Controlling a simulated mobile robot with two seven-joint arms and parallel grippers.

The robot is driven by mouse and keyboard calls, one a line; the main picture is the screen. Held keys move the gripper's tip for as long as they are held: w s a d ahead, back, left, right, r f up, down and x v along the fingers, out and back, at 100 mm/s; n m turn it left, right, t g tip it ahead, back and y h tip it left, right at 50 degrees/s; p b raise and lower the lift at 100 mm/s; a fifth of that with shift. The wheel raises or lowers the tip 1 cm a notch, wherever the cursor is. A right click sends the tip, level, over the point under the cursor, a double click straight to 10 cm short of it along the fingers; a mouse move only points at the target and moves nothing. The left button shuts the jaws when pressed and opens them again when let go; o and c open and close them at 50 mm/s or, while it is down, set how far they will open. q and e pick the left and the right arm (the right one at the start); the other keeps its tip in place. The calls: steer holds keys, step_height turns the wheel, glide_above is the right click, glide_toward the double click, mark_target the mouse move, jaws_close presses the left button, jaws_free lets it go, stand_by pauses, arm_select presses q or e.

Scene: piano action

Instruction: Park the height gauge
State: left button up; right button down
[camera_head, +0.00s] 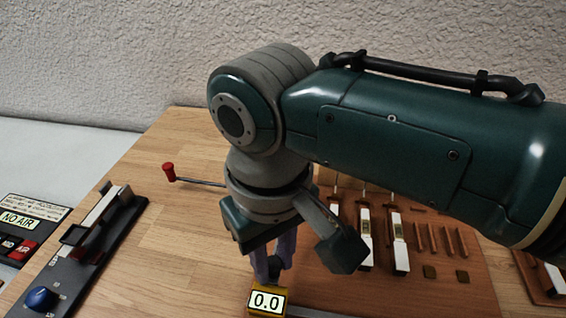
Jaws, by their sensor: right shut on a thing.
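The height gauge (268,301) shows as a yellow block with a lit display reading 0.0, at the bottom edge of the head view. My right gripper (268,272) points down over it, and its fingers are shut on the top of the gauge. The lower part of the gauge is cut off by the picture edge, so I cannot tell whether it touches the table. A grey metal strip (310,312) shows just right of the gauge. I cannot tell what it belongs to. My left gripper is not in view.
A wooden board with white key pieces (400,243) and brown parts lies at the right, partly behind my arm. A black device with a blue knob (40,298) and a NO AIR panel (20,219) are left. Bare wood (175,250) lies between.

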steer(key=shift+w+a, duration=0.1)
steer(key=shift+a, duration=0.25)
steer(key=c, duration=1.1)
jaws_free()
steer(key=o, duration=0.3)
steer(key=shift+a, duration=0.1)
step_height(320, 180, up, 10)
steer(key=p, duration=0.2)
